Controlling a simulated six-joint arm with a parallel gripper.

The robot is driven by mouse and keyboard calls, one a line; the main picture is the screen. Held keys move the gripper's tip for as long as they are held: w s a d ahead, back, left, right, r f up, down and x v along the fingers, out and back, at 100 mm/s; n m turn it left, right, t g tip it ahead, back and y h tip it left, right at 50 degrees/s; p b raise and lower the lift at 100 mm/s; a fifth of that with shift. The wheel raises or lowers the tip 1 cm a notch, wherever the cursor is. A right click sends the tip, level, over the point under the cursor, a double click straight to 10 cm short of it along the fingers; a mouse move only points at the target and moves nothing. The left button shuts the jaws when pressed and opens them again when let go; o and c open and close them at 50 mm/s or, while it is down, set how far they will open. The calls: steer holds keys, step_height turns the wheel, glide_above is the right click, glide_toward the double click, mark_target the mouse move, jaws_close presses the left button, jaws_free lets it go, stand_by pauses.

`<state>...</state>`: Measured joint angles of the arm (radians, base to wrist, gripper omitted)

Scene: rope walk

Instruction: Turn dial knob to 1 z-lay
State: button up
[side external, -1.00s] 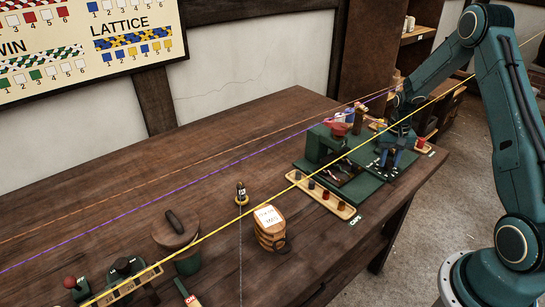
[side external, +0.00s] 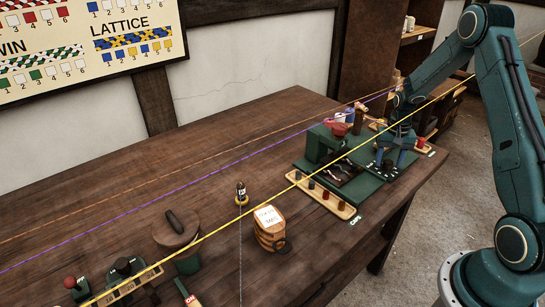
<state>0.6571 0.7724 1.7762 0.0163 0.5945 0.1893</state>
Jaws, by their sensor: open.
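My gripper (side external: 392,163) is at the right part of the green machine (side external: 315,146), pointing down with its two bluish fingers spread apart. It is low over a dark green plate with small white marks, which may be the dial face. The dial knob cannot be made out; the fingers and the small scale hide what is between them. I cannot tell whether the fingers touch anything. The "1 z-lay" label is not readable.
A red funnel-like part (side external: 336,128) tops the machine. A wooden peg rack (side external: 325,196) lies in front. A small barrel (side external: 270,232), a lidded pot (side external: 176,234) and a red-knobbed lever (side external: 70,283) stand leftward. Yellow (side external: 215,229), purple and orange cords cross above the table.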

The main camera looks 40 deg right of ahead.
mark_target(388, 161)
step_height(388, 161, up, 14)
stand_by(0.9)
steer(key=shift+w+a, duration=0.1)
steer(key=shift+a, duration=0.05)
